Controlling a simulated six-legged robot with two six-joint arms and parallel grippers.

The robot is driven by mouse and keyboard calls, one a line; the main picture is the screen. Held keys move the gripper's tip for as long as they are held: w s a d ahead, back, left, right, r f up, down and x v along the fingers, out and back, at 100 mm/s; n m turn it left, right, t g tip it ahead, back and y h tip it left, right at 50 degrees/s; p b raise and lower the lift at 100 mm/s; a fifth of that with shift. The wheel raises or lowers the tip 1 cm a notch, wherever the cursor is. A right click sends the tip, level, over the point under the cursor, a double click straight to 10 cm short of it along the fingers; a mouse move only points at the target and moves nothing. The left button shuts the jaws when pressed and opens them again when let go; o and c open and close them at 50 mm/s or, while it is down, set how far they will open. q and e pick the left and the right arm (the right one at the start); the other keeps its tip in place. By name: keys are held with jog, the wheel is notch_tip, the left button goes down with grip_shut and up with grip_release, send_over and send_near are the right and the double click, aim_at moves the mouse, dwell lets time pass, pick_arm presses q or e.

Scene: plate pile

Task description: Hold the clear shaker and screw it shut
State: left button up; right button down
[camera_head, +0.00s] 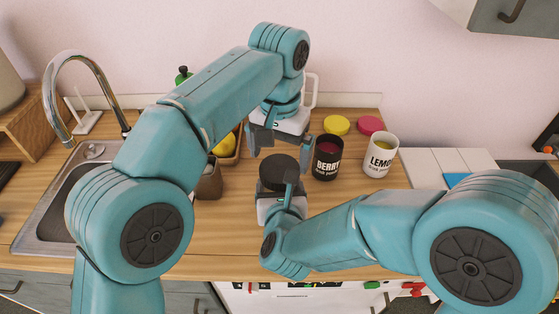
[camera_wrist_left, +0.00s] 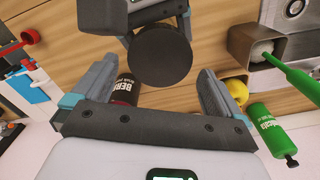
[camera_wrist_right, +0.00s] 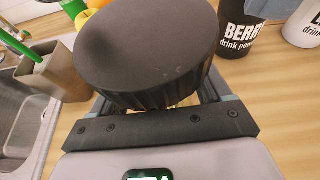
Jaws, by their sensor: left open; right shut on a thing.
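The shaker's round black lid (camera_head: 278,168) is above the wooden counter in the middle of the head view. It also shows in the left wrist view (camera_wrist_left: 160,55) and, close up with a ribbed side, in the right wrist view (camera_wrist_right: 147,45). The clear body is hidden under the lid and by the fingers. My right gripper (camera_head: 284,192) is shut on the shaker from the front, below the lid. My left gripper (camera_head: 277,148) is open above and behind the lid, its fingers apart and touching nothing that I can see. I cannot tell how tightly the lid sits.
A black BERRY tub (camera_head: 327,160) stands just right of the shaker, and a white LEMON tub (camera_head: 380,157) farther right. Yellow (camera_head: 337,125) and pink (camera_head: 371,124) lids lie behind them. A brown holder (camera_head: 209,180) and the sink (camera_head: 62,205) are at left.

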pick_arm(q)
jog(key=shift+r, duration=0.5)
jog(key=shift+s+a+r+n, duration=0.1)
jog(key=shift+s+n, duration=0.05)
jog(key=shift+n, duration=0.85)
jog(key=n, duration=0.1)
jog(key=r+n, duration=0.1)
jog(key=n, duration=0.2)
jog(key=shift+a+r, duration=0.2)
jog(key=shift+a, duration=0.05)
jog(key=r+n, duration=0.1)
jog(key=n, duration=0.1)
jog(key=shift+r+n, duration=0.1)
jog(key=shift+n, duration=0.3)
jog(key=shift+d+r+n, duration=0.2)
jog(key=shift+r+n, duration=0.05)
jog(key=shift+n, duration=0.05)
jog(key=shift+w+d+f, duration=0.15)
jog(key=shift+w+d, duration=0.05)
